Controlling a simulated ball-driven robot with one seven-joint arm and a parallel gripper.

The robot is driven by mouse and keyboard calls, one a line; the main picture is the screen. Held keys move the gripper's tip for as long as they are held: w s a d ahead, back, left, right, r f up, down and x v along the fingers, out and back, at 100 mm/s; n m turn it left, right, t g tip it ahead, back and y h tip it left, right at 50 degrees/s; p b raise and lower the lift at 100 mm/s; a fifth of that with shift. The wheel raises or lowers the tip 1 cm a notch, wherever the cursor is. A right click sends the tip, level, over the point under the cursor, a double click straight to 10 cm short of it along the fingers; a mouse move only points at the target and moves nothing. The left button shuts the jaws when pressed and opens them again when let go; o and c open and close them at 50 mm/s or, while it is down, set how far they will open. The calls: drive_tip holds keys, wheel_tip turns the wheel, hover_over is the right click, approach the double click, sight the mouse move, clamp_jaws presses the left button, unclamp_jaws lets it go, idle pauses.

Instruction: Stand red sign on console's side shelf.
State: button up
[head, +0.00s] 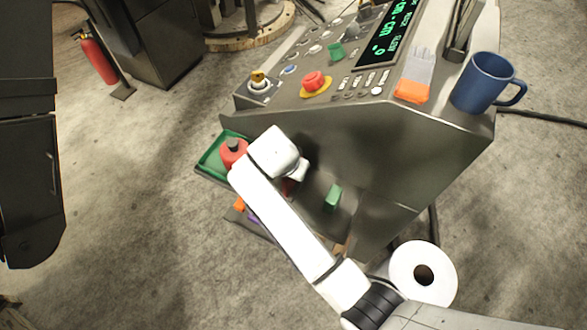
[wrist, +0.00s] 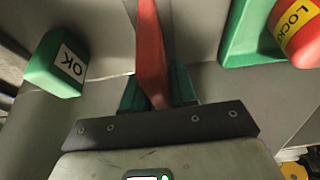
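The red sign (wrist: 150,50) shows nearly edge-on in the wrist view, between the two green fingers of my gripper (wrist: 158,88). The fingers are closed on its lower part. A grey surface lies behind it; I cannot tell whether the sign touches it. In the head view only a small red bit of the sign (head: 289,187) shows below my wrist, and the fingers are mostly hidden. The console (head: 350,135) stands in the middle, with its side towards me. Its side shelf is largely hidden behind my arm.
A green OK block (wrist: 58,65) is left of the sign; it also shows in the head view (head: 333,197). A green tray (head: 208,165) holds a red lock-labelled piece (head: 232,153). A blue mug (head: 482,82) stands on the console top. A white roll (head: 405,270) is at lower right.

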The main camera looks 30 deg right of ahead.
drive_tip(key=o, duration=0.3)
drive_tip(key=shift+o, duration=0.2)
drive_tip(key=b+v, duration=0.1)
drive_tip(key=v, duration=1.1)
drive_tip(key=shift+d+r, duration=0.1)
drive_tip(key=shift+r, duration=0.1)
drive_tip(key=shift+b, duration=0.3)
